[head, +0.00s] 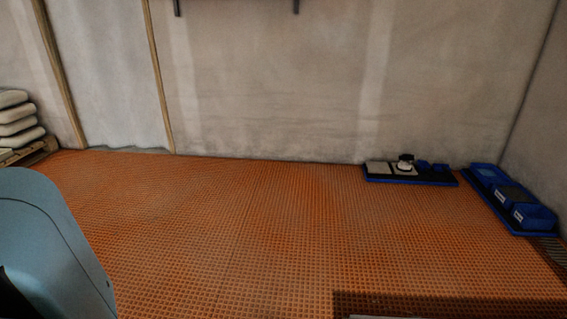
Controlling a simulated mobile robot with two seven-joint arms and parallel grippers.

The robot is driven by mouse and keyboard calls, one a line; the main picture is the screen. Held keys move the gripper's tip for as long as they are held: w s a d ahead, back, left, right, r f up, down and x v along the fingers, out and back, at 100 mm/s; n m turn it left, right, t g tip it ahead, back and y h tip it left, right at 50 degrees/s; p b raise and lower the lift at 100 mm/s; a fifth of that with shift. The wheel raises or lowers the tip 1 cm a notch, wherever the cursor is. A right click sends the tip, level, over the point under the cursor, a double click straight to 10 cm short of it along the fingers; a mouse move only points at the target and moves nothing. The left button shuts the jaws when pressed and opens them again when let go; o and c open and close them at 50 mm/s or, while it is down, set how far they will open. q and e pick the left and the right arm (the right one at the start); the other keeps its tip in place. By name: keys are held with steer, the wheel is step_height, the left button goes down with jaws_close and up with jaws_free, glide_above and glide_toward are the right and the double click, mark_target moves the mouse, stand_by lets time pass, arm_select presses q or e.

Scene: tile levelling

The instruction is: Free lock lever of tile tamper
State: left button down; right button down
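A small black-topped object with a white lower part (405,163), which may be the tile tamper, stands on a dark tray with blue edges (437,180) on the floor near the back wall, right of centre. It is too small and far for its lock lever to be made out. Neither of my grippers shows in the head view.
Light tiles (378,168) and blue items (440,168) share that tray. A second tray with blue bins (534,215) lies to its right. Stacked bags (20,125) stand at far left.

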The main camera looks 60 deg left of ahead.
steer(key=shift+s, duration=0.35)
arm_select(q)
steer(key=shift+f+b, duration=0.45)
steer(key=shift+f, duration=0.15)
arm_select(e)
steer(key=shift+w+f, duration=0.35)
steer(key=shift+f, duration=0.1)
